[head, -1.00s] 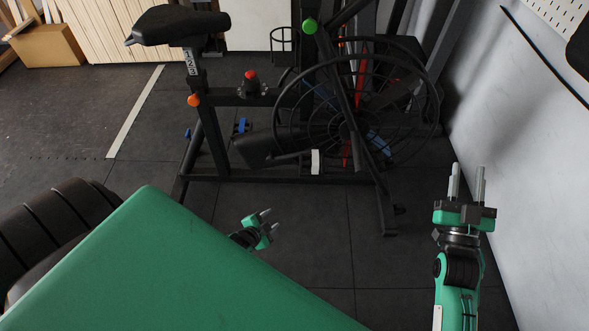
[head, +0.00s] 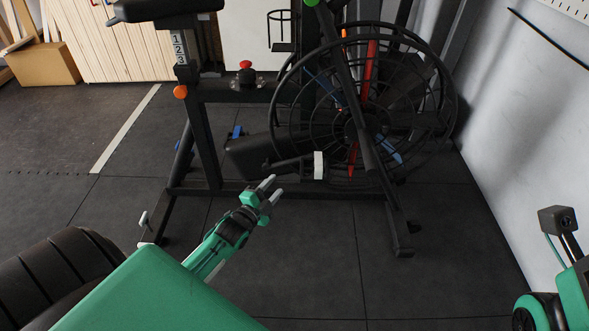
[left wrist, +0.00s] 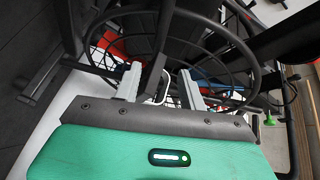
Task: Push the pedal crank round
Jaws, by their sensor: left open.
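The exercise bike's near pedal (head: 319,166), black with a white strip, is at the low middle of the head view. The dark crank arm (head: 288,161) runs left from it, just above the base bar. My left gripper (head: 273,187) is open and empty, below and left of the pedal in the picture, pointing up and right. I see no contact with the pedal. In the left wrist view its two grey fingers (left wrist: 161,83) stand apart, with the wheel beyond; I cannot clearly make out the pedal there. My right gripper's fingers are out of the head view.
The large spoked wheel (head: 300,80) stands behind and right of the crank. The bike's base bar (head: 230,188) and front foot (head: 402,240) lie low on the dark floor. A grey wall (head: 520,130) closes the right side.

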